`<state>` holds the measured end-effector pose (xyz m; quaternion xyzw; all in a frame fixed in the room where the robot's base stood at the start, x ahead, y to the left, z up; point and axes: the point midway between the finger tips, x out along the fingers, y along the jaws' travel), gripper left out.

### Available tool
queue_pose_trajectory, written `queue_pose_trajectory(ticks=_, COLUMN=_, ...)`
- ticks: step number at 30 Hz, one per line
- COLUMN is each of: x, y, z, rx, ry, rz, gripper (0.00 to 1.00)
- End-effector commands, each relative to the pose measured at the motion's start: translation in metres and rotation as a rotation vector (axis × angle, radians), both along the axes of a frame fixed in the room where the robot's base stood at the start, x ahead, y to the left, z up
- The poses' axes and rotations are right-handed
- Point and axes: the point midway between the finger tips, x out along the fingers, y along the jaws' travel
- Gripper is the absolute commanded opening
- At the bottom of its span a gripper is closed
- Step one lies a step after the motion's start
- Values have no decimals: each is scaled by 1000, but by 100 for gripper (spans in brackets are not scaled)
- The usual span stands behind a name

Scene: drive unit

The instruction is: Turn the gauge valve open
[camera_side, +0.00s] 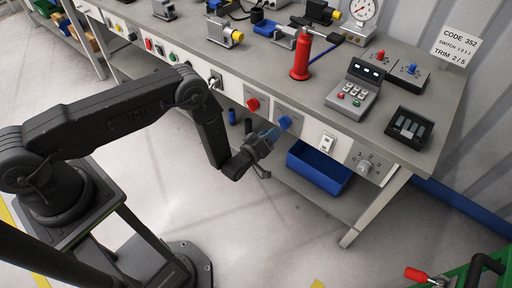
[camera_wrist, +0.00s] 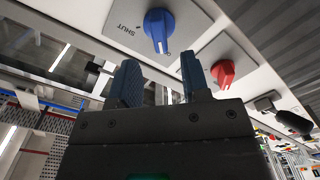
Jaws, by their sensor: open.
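A blue knob (camera_wrist: 158,27) on a grey plate shows in the wrist view, with the word SHUT printed to its left. Its white mark is at its lower end in that picture, not toward the word. I take it for the gauge valve, but no name on it is readable. In the side view the blue knob (camera_side: 285,122) is on the bench's front panel. My gripper (camera_wrist: 160,68) has blue fingers, spread apart and empty. The knob lies beyond the gap between the fingertips, apparently apart from them. In the side view my gripper (camera_side: 268,136) is just left of and below the knob.
A red knob (camera_side: 253,104) is left of the blue one on the panel; it also shows in the wrist view (camera_wrist: 223,73). A white switch (camera_side: 327,143) and a grey dial (camera_side: 366,166) are to the right. A blue bin (camera_side: 318,172) is below. A round gauge (camera_side: 362,11) stands on the bench.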

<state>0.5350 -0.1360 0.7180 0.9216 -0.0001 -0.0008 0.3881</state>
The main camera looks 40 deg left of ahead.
Motion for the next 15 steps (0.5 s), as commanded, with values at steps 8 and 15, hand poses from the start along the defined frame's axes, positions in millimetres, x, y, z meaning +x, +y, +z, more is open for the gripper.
queue_pose_trajectory(ticks=8, x=-58, y=0, z=0, rx=0, ry=3, rz=0, gripper=43)
queue_pose_trajectory(ticks=15, x=-78, y=0, z=0, rx=-1, ry=-1, rz=1, gripper=43)
